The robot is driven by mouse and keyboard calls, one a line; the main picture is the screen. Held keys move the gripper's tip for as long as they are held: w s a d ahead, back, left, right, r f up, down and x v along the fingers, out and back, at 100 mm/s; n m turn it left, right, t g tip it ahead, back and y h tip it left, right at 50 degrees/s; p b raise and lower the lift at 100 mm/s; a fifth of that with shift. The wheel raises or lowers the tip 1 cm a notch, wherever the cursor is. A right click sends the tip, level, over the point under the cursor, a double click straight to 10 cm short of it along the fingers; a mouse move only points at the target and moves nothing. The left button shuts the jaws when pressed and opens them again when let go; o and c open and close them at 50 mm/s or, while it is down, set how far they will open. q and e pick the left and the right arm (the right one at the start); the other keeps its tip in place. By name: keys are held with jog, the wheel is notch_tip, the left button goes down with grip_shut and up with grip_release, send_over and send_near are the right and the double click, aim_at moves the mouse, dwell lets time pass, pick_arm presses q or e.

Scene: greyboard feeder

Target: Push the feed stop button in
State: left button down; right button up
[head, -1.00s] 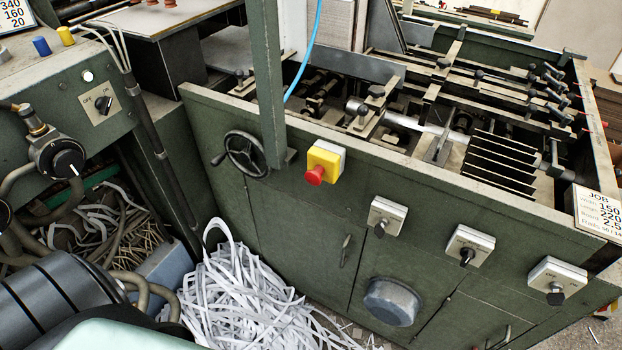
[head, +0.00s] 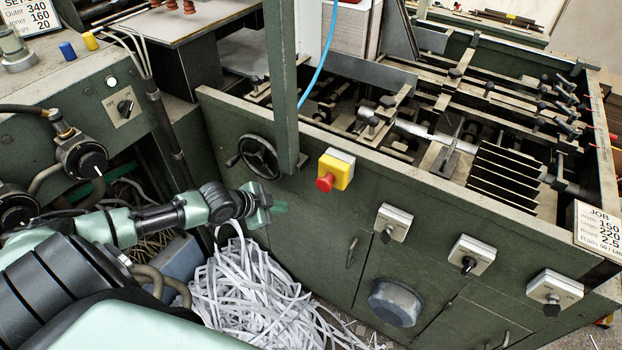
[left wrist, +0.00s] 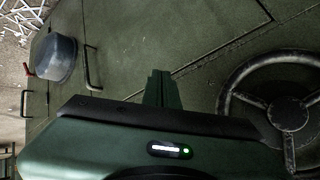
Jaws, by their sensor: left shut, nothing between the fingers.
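The feed stop button is a red mushroom head (head: 325,183) on a yellow and grey box (head: 340,166), fixed to the front of the green machine. It stands out from the box. My left gripper (head: 280,207) is shut and empty, left of and a little below the button in the head view, and apart from it. In the left wrist view my shut fingers (left wrist: 160,88) point towards the green front panel. I cannot make out the button in that view. My right gripper is not in view.
A handwheel (head: 258,157) sits left of the button, beside a green post (head: 283,90); the handwheel is also in the left wrist view (left wrist: 290,112). Several grey switch boxes lie to the right. Paper strips (head: 245,290) are piled below. A round grey cover (head: 395,302) juts from the lower panel.

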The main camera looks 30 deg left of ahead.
pick_arm(q)
jog(key=d+r+m+h, duration=0.25)
jog(key=d+r, duration=0.25)
jog(key=r, duration=0.5)
jog(key=m+g+p, duration=0.2)
jog(key=m, duration=0.2)
send_near(325, 183)
jog(key=a+f, duration=0.3)
jog(key=f, duration=0.2)
jog(key=s+d+r+g, duration=0.1)
jog(key=s+r, duration=0.4)
jog(key=s, duration=0.1)
jog(key=shift+r+m+p, duration=0.3)
jog(key=shift+r+m, duration=0.05)
jog(key=shift+r, duration=0.05)
jog(key=shift+d+f, duration=0.1)
jog(key=shift+d, duration=0.05)
jog(key=w+d+f+b, duration=0.3)
jog(key=w+f, duration=0.5)
jog(key=shift+w+d, duration=0.3)
jog(key=shift+w, duration=0.1)
